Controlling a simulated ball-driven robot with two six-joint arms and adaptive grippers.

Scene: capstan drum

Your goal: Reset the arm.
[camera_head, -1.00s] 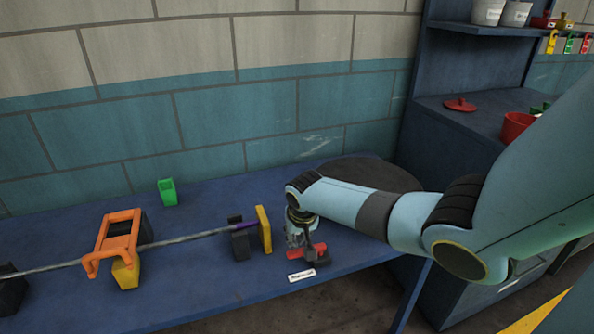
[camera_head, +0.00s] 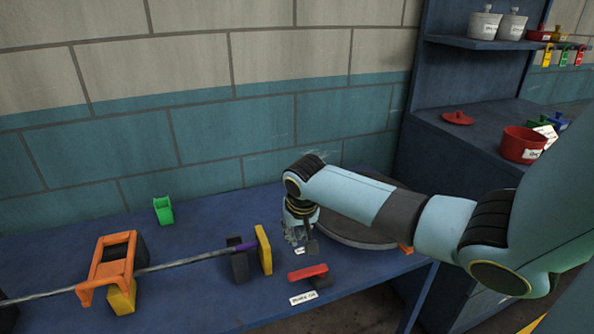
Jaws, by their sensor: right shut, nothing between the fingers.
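My right arm comes in from the right, and my right gripper (camera_head: 304,242) points down over the blue table (camera_head: 215,298). It is shut and empty, behind and apart from a red-topped dark block (camera_head: 308,272). The wrist partly hides the gripper's fingers. My left gripper is not in view.
A metal rod (camera_head: 190,264) runs across the table through an orange frame (camera_head: 108,268) and a yellow plate (camera_head: 264,249). A green holder (camera_head: 163,210) stands at the back. A round dark disc (camera_head: 350,234) lies under my forearm. A label (camera_head: 303,299) lies in front.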

